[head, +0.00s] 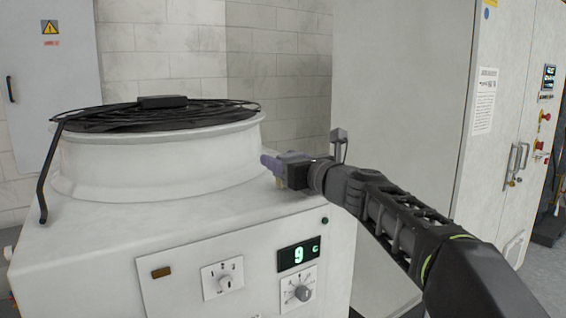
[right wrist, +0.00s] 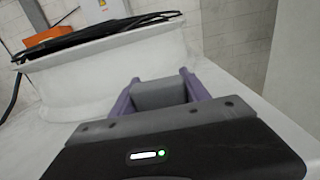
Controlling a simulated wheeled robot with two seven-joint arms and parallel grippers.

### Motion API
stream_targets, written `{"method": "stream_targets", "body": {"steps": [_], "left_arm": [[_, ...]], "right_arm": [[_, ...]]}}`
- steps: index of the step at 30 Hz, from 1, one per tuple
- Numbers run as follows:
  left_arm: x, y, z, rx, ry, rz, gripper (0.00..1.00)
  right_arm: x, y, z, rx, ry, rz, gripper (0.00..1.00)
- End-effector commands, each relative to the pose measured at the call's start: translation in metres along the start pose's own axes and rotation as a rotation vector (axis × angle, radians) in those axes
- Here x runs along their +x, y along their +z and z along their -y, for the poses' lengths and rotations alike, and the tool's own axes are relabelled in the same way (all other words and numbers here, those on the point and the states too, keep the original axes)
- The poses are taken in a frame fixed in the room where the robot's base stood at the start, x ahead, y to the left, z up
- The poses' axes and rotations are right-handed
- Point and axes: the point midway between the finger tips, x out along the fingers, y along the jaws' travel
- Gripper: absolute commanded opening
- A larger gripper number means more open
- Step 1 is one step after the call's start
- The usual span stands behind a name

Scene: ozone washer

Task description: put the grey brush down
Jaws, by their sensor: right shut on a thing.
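My right gripper (head: 270,164), with purple fingers, is over the top of the white machine (head: 110,225), close to the right side of its round raised collar. In the right wrist view, the grey brush (right wrist: 160,94) shows as a grey block between the two purple fingers of the right gripper (right wrist: 160,82). The gripper is shut on it. In the head view the brush is mostly hidden by the gripper. I cannot tell whether it touches the machine top. My left gripper is not in view.
A black wire grille (head: 110,117) covers the collar (head: 155,160), with a black box (head: 162,101) on it. An orange object (right wrist: 55,37) shows there in the right wrist view. Tall cabinets (head: 400,90) stand at the right. The machine top in front of the collar is clear.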

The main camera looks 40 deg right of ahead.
Motion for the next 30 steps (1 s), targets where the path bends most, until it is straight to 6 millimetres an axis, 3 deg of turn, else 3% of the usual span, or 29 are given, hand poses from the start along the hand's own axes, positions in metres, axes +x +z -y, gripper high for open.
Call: {"method": "stream_targets", "body": {"steps": [8,9,15,30], "left_arm": [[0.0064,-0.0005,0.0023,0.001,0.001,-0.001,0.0],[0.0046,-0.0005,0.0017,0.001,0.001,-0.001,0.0],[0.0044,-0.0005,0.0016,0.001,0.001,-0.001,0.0],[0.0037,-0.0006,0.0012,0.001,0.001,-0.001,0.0]], "right_arm": [[0.0001,-0.0075,-0.0004,0.0,0.0,0.0,0.0],[0.0001,-0.0057,-0.0001,0.0,0.0,0.0,0.57],[0.0001,-0.0056,0.0,0.0,0.0,0.0,0.73],[-0.0002,-0.0037,0.0009,0.0,-0.002,0.0,0.76]]}}
